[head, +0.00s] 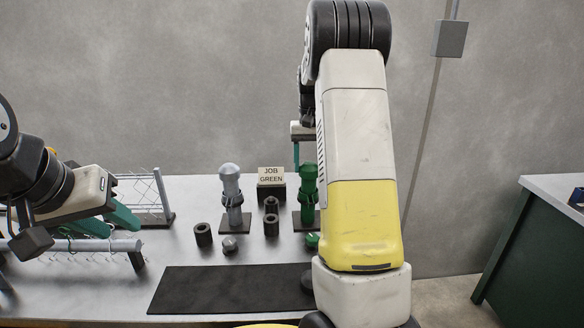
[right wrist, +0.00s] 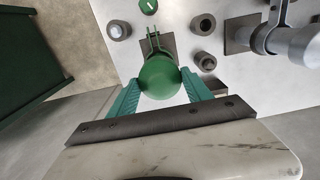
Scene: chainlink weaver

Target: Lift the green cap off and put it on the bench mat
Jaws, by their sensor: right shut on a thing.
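The green cap (right wrist: 160,77) is a round dome. In the right wrist view it sits between the two teal fingers of my right gripper (right wrist: 161,94), which is shut on it. In the head view the cap (head: 308,171) tops the upright green post (head: 307,200) on a dark square base; no gap shows between them. My right gripper there is partly hidden behind my own arm. The black bench mat (head: 225,290) lies empty at the bench's front. My left gripper (head: 110,224) is at the left, its teal fingers apart and empty.
A grey capped post (head: 231,190) stands left of the green one. A "JOB GREEN" sign (head: 271,176) is behind. A wire rack (head: 145,193) is near my left gripper.

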